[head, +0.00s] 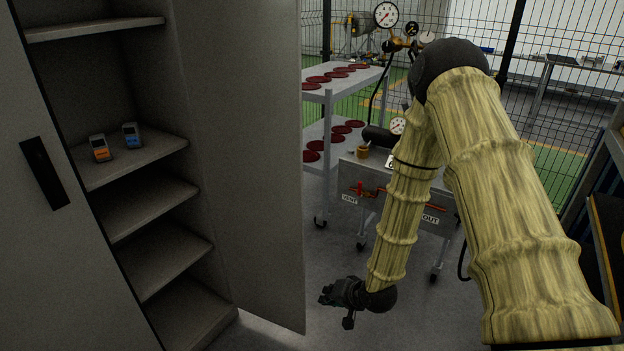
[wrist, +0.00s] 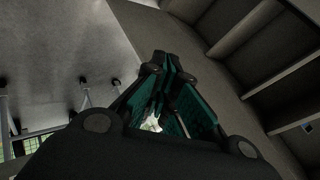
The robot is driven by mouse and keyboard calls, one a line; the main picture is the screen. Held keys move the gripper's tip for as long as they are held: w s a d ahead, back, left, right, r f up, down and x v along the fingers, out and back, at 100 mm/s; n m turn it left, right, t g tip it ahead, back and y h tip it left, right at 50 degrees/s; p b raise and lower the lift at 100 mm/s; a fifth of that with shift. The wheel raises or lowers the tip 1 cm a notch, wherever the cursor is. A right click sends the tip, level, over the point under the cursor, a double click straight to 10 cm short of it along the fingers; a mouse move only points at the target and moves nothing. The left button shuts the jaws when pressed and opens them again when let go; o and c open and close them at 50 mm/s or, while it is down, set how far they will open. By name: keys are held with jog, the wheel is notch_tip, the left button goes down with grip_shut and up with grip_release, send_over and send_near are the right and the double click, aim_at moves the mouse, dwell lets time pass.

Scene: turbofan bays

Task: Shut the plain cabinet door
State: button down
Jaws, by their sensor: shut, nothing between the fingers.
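The grey cabinet (head: 160,200) stands at the left with its shelves exposed. Its plain door (head: 262,150) is swung wide open, with its free vertical edge towards the middle of the head view. The other door (head: 25,235), with a black handle (head: 45,172), covers the cabinet's left part. My gripper (head: 327,294) is low, just right of the open door's lower free edge; I cannot tell whether it touches. In the wrist view my gripper (wrist: 165,68) has its fingers together and empty, with a grey panel and the shelves (wrist: 285,70) beyond.
Two small handheld devices, orange (head: 100,148) and blue (head: 131,135), sit on a cabinet shelf. Behind stand a wheeled rack (head: 326,97) with dark red discs and a wheeled grey cart (head: 350,178) with gauges. A wire fence is farther back. Grey floor is bare around my gripper.

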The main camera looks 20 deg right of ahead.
jog(key=w+d+r+m+t+y+b, duration=0.25)
jog(key=w+d+r+t, duration=0.2)
jog(key=w+r, duration=0.75)
jog(key=w+d+r+m+t+y+b, duration=0.15)
jog(key=w+d+r, duration=0.25)
jog(key=r, duration=0.4)
jog(key=w+d+r+m+t+y+b, duration=0.1)
jog(key=w+d+r+t+b, duration=0.2)
jog(key=r, duration=0.6)
jog(key=w+a+g+p, duration=0.1)
jog(key=w+a, duration=0.5)
jog(key=a, duration=0.1)
jog(key=shift+w+a, duration=0.15)
jog(key=shift+w, duration=0.1)
jog(key=shift+s+f, duration=0.1)
